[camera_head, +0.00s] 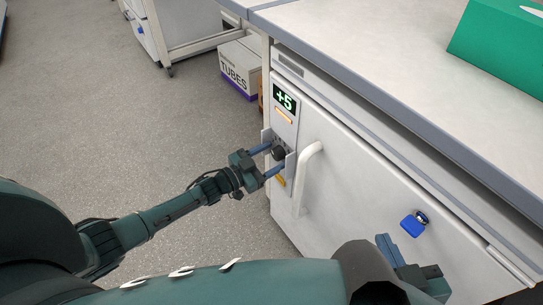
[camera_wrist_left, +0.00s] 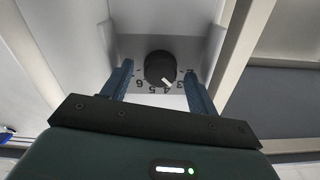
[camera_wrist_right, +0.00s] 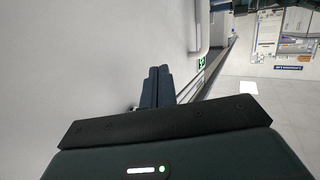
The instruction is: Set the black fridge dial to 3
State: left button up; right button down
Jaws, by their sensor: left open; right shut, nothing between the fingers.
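The black fridge dial (camera_head: 278,153) is on the narrow control panel at the fridge's left edge. In the left wrist view the dial (camera_wrist_left: 158,64) is round, with a white pointer mark at its lower right and numbers along its lower rim. The mark seems to lie near the 4; the small digits are hard to read. My left gripper (camera_head: 270,160) is open, with one finger on each side of the dial; I cannot tell whether they touch it. My right gripper (camera_head: 385,243) is shut and empty in front of the fridge door, at the lower right.
A green display (camera_head: 285,98) above the dial reads +5. The white door handle (camera_head: 307,178) stands out just right of the dial. A blue key-like tag (camera_head: 411,226) hangs on the door. A TUBES box (camera_head: 240,68) stands on the floor behind. The counter (camera_head: 370,50) overhangs the fridge.

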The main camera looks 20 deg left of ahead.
pick_arm(q)
jog(key=p+v, duration=0.2)
jog(key=v, duration=1)
jog(key=shift+s+a, duration=0.25)
jog(key=shift+s, duration=0.1)
